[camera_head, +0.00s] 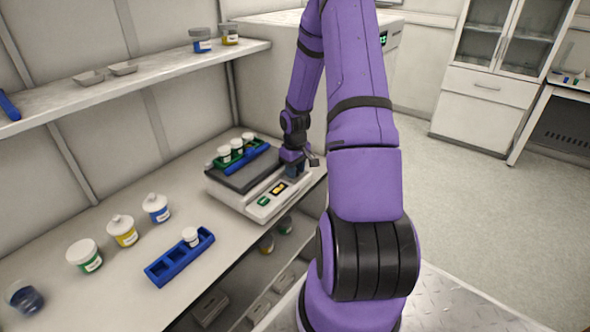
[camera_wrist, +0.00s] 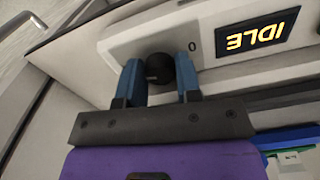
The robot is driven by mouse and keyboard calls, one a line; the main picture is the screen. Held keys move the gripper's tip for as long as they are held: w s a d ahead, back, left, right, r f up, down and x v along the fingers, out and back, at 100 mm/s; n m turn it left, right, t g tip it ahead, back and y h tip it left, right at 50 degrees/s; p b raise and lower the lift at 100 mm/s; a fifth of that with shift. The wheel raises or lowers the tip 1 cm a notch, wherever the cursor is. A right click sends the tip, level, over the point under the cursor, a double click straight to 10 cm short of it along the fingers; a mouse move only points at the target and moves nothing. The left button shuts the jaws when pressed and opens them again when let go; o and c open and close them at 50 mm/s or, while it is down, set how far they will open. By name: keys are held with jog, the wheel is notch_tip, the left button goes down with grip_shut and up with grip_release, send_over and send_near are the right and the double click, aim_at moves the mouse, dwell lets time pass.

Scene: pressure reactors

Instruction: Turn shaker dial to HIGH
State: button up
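The shaker (camera_head: 240,190) stands on the bench in the head view, with a green and blue rack of white-capped jars (camera_head: 237,152) on its platform. Its black round dial (camera_wrist: 160,69) shows in the wrist view on the pale front panel. A "0" mark sits to the dial's right, and the display (camera_wrist: 257,33) reads IDLE, upside down in this view. My gripper (camera_wrist: 160,78) has its two blue fingers on either side of the dial. The right finger looks close to or touching the dial; a small gap shows at the left. In the head view my gripper (camera_head: 295,167) is at the shaker's right end.
A blue rack (camera_head: 165,272) with one white-capped jar lies on the bench at front. Several lidded jars (camera_head: 122,230) stand left of it. A shelf (camera_head: 150,77) runs above the bench. A green button (camera_head: 264,201) is on the shaker front.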

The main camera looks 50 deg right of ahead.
jog(key=o, duration=0.4)
jog(key=shift+r, duration=0.1)
notch_tip(320, 180, up, 11)
jog(key=shift+f, duration=0.2)
dwell(0.6)
